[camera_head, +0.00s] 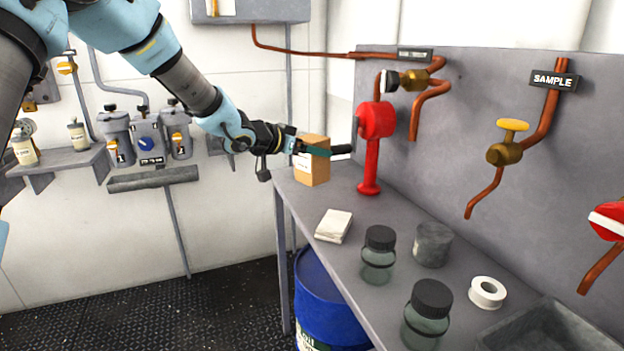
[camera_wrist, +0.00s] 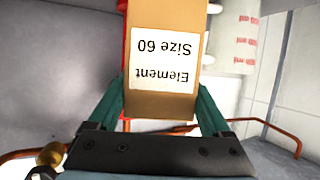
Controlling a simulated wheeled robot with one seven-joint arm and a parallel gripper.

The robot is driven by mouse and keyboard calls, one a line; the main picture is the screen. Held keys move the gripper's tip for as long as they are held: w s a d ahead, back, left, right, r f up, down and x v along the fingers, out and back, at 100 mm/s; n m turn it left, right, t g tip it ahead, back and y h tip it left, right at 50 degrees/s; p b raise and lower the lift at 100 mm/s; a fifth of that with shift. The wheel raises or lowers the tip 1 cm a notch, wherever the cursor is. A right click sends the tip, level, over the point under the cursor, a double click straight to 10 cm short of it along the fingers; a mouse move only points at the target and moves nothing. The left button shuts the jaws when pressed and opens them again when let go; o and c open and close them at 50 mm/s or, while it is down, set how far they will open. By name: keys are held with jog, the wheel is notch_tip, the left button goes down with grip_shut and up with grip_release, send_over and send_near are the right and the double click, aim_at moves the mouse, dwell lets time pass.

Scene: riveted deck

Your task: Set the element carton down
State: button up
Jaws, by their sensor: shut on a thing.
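The element carton (camera_head: 312,162) is a tan box with a white label, at the far end of the grey bench (camera_head: 365,232) in the head view. In the wrist view the carton (camera_wrist: 190,105) sits between the two dark green fingers, its label reading "Element Size 60" upside down. My gripper (camera_head: 318,151) is shut on the carton, with a finger across its near side. The carton looks upright. I cannot tell whether its base touches the bench top or hangs just above it. The far finger is mostly hidden by the carton in the head view.
A red hand pump (camera_head: 370,150) stands close right of the carton. A folded cloth (camera_head: 333,226), two jars (camera_head: 379,255) (camera_head: 427,315), a grey cup (camera_head: 433,244) and a white tape roll (camera_head: 487,292) lie nearer. A blue drum (camera_head: 325,300) stands below the bench edge.

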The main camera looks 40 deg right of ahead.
aim_at(312, 171)
jog(key=shift+f, duration=3.2)
jog(key=shift+f, duration=0.15)
jog(key=o, duration=1.4)
jog(key=shift+c, duration=0.2)
jog(key=shift+r, duration=0.25)
jog(key=b+v, duration=0.1)
jog(key=v, duration=1.1)
jog(key=shift+a+f, duration=0.1)
jog(key=shift+f, duration=0.05)
